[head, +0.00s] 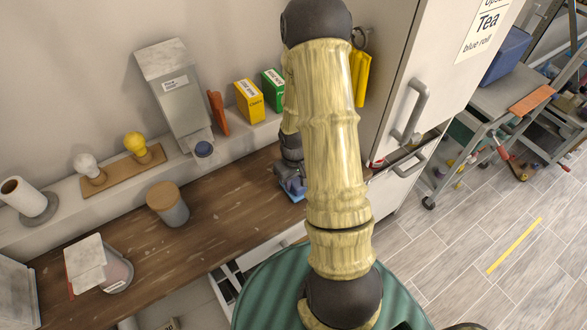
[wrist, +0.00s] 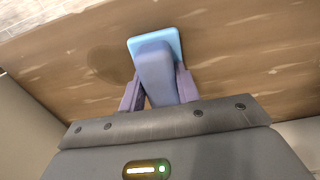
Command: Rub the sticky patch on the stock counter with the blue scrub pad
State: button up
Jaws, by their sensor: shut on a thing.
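The blue scrub pad (wrist: 172,37) has a light blue base and a darker blue-grey grip block. My gripper (wrist: 158,88) is shut on that block, with a purple finger on each side. In the head view, my gripper (head: 291,180) is low over the right end of the brown stock counter (head: 225,205), mostly behind my arm. A bit of the pad (head: 298,198) shows below it. In the wrist view, a darker sticky patch (wrist: 106,62) shows on the counter (wrist: 250,45), just left of the pad and partly hidden by it. I cannot tell whether the pad touches the counter.
A ledge behind holds a dispenser (head: 175,90), yellow box (head: 249,101) and green box (head: 273,92). A white cabinet (head: 395,75) bounds the right.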

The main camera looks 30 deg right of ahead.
jog(key=shift+a+r, duration=0.1)
jog(key=shift+a, duration=0.3)
notch_tip(320, 180, up, 3)
jog(key=shift+w+d+r+p, duration=0.1)
jog(key=shift+p, duration=0.9)
jog(key=shift+r+p, duration=0.65)
jog(key=shift+r, duration=0.05)
jog(key=shift+r+p, duration=1.55)
jog(key=shift+r, duration=0.3)
jog(key=shift+f, duration=0.1)
